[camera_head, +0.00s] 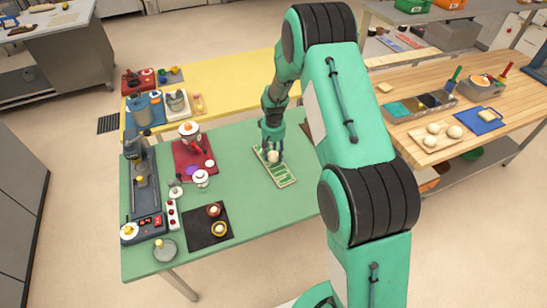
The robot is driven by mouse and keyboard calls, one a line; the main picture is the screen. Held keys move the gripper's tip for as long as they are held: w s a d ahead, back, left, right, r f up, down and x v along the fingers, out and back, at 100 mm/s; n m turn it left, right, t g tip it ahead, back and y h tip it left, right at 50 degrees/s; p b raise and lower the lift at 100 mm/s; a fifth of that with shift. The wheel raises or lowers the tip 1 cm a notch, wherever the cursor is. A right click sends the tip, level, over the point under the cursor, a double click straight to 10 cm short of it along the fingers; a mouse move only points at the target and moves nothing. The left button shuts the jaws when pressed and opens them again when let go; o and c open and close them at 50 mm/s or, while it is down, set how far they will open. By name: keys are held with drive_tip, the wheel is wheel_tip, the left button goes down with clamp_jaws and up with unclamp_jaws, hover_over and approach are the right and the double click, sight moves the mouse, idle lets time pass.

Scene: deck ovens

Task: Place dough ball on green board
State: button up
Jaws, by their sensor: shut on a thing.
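My gripper (272,152) points down over the middle of the green table and is shut on a pale dough ball (273,157). The green board (283,175), a narrow slab with a light rim, lies directly below and around the ball in the picture. The ball appears over the board's upper part; whether it touches the board cannot be told from this view. The gripper and ball hide part of the board.
A wooden board (428,144) with several dough balls lies on the wooden counter (400,99) at the right. Left of the green board are a red mat (182,163), a black mat (196,240) and a white-lidded pot (201,179). The green table (245,207) is clear in front.

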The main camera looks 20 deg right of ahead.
sight(273, 153)
drive_tip(key=shift+f, duration=1.1)
drive_tip(key=shift+f, duration=0.15)
drive_tip(key=o, duration=1.2)
wheel_tip(273, 153, up, 12)
drive_tip(key=shift+r+p, duration=0.15)
drive_tip(key=shift+p, duration=0.25)
drive_tip(key=shift+r, duration=0.1)
